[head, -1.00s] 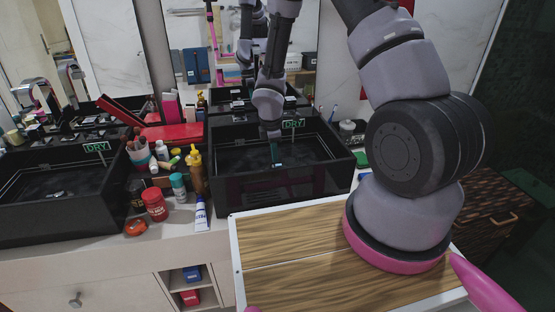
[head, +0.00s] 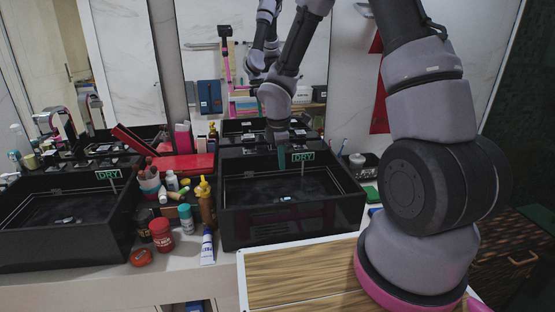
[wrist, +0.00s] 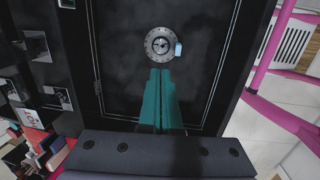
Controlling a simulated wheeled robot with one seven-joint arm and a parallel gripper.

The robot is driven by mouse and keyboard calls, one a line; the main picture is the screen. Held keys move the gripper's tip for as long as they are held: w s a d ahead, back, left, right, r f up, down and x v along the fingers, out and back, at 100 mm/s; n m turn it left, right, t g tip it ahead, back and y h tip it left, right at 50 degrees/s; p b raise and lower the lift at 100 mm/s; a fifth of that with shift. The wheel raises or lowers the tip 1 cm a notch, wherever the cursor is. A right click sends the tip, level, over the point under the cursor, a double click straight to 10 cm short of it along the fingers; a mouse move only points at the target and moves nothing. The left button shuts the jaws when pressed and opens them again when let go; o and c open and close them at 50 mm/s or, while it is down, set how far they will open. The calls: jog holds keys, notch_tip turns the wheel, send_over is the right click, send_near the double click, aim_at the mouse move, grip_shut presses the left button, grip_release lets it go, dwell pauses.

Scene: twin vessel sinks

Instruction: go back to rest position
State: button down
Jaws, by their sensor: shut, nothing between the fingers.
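My gripper (head: 282,160) hangs over the back part of the right black sink (head: 290,222), pointing down. In the wrist view, its long teal fingers (wrist: 159,100) lie together, with nothing between them. They point toward the round metal drain (wrist: 163,43) in the dark basin floor. A small light-blue piece (wrist: 178,49) lies beside the drain. My fingers look apart from the basin floor. A green DRY sign (head: 303,156) stands just right of my gripper at the sink's back edge.
The left black sink (head: 68,245) has its own DRY sign (head: 109,175). A mirror is behind the counter. A red box (head: 180,162) sits by it.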

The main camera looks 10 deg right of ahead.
jog(key=s+d+r+m+t, duration=0.1)
jog(key=s+d+r+m, duration=0.2)
jog(key=r, duration=0.4)
jog(key=s+d+r+m+t, duration=0.1)
jog(key=d+r+m, duration=0.1)
jog(key=r+m, duration=0.35)
jog(key=s+d+r+m+t, duration=0.1)
jog(key=s+d+r+m, duration=0.15)
jog(key=r, duration=0.65)
jog(key=s+d+r+m+t+y, duration=0.1)
jog(key=s+r+m+t+y, duration=0.1)
jog(key=s+r+m, duration=0.9)
jog(key=s+r+t, duration=0.1)
jog(key=s, duration=0.2)
jog(key=shift+d+r+y, duration=0.2)
jog(key=shift+r+y, duration=0.1)
jog(key=shift+y, duration=0.1)
